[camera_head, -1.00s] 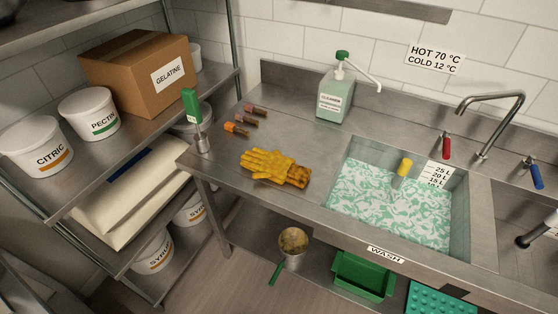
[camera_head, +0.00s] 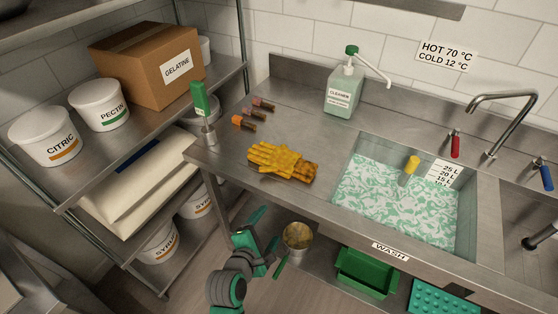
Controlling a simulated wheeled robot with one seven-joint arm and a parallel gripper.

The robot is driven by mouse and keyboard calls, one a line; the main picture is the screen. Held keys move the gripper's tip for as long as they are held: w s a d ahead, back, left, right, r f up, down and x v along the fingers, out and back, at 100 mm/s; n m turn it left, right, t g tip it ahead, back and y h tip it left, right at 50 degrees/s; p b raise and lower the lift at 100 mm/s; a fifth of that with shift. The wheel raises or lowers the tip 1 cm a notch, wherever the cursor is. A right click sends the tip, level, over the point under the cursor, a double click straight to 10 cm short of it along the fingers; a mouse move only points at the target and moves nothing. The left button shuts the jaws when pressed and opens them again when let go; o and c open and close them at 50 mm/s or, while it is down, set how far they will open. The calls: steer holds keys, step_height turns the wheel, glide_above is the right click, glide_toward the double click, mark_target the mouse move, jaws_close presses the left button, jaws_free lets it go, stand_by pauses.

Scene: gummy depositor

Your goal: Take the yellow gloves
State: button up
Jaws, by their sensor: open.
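The yellow gloves (camera_head: 283,161) lie flat in a pile on the steel counter (camera_head: 225,172), left of the sink and close to the counter's front edge. Brownish stains show on them. My gripper (camera_head: 266,232) is in the lower middle of the view, in front of the counter and below the gloves in the picture. Its jaws are open and empty, apart from the gloves. Nothing covers the gloves.
A green-handled tool (camera_head: 202,110) stands at the counter's left corner. The wash sink (camera_head: 468,225) holds foamy water. A metal pot (camera_head: 297,237) is on the lower shelf near my gripper.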

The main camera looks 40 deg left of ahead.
mark_target(265, 172)
steer(key=a+r+n+t+h, duration=0.1)
steer(key=a+r+n+h, duration=0.1)
steer(key=a+r+n, duration=0.8)
steer(key=x, duration=0.3)
steer(key=r+x, duration=0.1)
steer(key=x, duration=0.2)
steer(key=w+x, duration=0.1)
steer(key=x, duration=0.2)
steer(key=shift+w+d+r, duration=0.3)
steer(key=shift+d, duration=0.05)
steer(key=c, duration=1.2)
